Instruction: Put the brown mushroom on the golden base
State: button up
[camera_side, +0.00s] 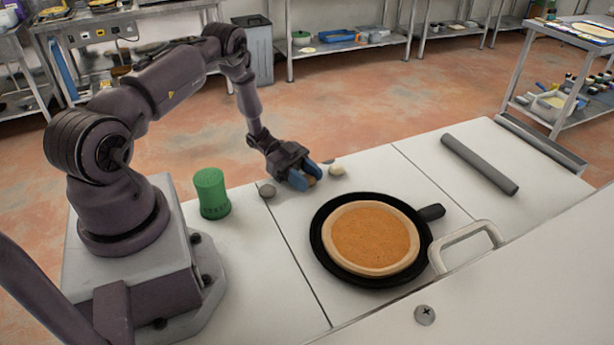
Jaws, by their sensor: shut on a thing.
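My gripper (305,181) has blue fingers and is low over the white table, near its far edge. It is shut on the brown mushroom (311,181), which shows only in part between the fingers. I cannot tell whether the mushroom touches the table. The golden base (374,240) is a round, flat disc with a pale rim. It lies in a black pan (317,246) to the right of my gripper and nearer the camera. The top of the base is bare.
A grey mushroom-like piece (267,190) lies left of my gripper and a cream one (336,170) right of it. A green shaker (211,193) stands at the left. A grey bar (479,163) lies at the right. The pan's handle (431,212) points right.

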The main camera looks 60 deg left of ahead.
jog(key=shift+f, duration=0.1)
jog(key=o, duration=0.5)
jog(key=shift+f, duration=0.1)
jog(key=shift+c, duration=0.2)
jog(key=o, duration=0.4)
jog(key=shift+o, duration=0.2)
